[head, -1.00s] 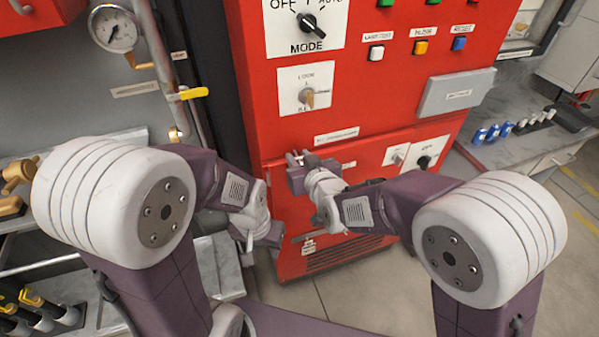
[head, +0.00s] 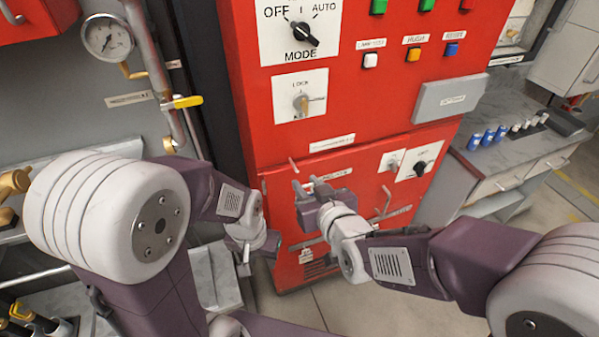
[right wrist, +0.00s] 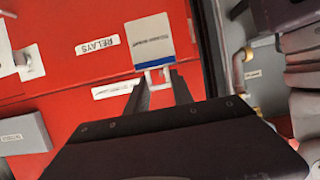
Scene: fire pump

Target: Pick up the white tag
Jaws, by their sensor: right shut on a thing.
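The white tag (right wrist: 152,35) has a blue band and small print. It shows in the right wrist view just beyond the fingertips of my right gripper (right wrist: 158,78), which is shut on its narrow white end. In the head view my right gripper (head: 305,190) is in front of the red cabinet's lower door, and the tag cannot be made out there. My left gripper (head: 250,248) hangs low, left of the cabinet front, apart from the tag; its opening is unclear.
The red cabinet (head: 365,95) fills the middle, with a small peg (head: 293,164) and a door handle (head: 386,202) standing out. A yellow-handled valve (head: 183,102) is on the left pipe. A counter (head: 520,150) stands at right. Floor is clear below.

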